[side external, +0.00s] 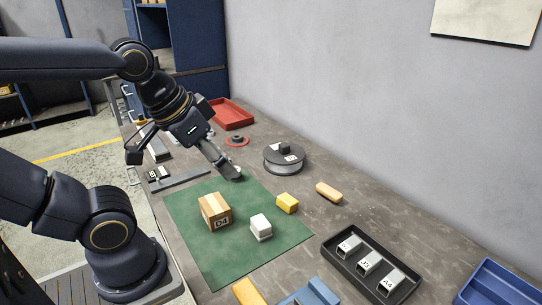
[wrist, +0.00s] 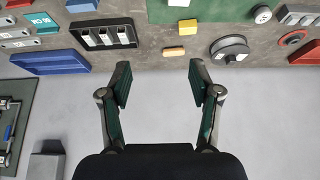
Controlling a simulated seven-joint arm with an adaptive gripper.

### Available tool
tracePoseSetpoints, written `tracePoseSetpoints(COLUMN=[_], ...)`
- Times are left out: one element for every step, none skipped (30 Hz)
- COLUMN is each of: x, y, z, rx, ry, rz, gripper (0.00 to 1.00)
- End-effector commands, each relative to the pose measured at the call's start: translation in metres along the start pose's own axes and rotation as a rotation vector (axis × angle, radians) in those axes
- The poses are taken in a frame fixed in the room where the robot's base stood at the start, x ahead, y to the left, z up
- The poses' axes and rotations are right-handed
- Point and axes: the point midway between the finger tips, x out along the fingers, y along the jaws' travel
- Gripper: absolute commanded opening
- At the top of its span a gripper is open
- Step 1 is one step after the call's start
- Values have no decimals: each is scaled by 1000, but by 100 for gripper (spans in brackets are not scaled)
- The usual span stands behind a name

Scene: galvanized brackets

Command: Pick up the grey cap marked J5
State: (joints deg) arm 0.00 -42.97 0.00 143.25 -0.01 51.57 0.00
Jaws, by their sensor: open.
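The right label looks like A4. The other two are too small to read surely, so I cannot tell which is J5. The tray (wrist: 86,41) also shows at upper left in the wrist view. My gripper (wrist: 159,82) is open and empty. In the side view my gripper (side external: 232,172) is over the green mat's far edge, well away from the tray.
An orange-tan block (side external: 328,192) and a round spool (side external: 283,165) lie between my gripper and the wall. A blue bin (side external: 497,284) stands right of the tray.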

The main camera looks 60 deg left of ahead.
Motion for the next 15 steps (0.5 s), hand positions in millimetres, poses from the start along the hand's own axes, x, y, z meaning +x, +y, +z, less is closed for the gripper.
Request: tracePoseSetpoints(x=[0,0,0,0,0,0,0,0,0,0,0,0,0,0,0], y=[0,0,0,0,0,0,0,0,0,0,0,0,0,0,1], z=[0,0,0,0,0,0,0,0,0,0,0,0,0,-1,-2], rx=[0,0,0,0,0,0,0,0,0,0,-2,-14,-31,-59,-115], ry=[0,0,0,0,0,0,0,0,0,0,0,0,1,3,10], rz=[0,0,0,0,0,0,0,0,0,0,0,0,0,0,4], gripper=[71,74,77,77,77,77,77,77,77,77,77,77,77,77,77])
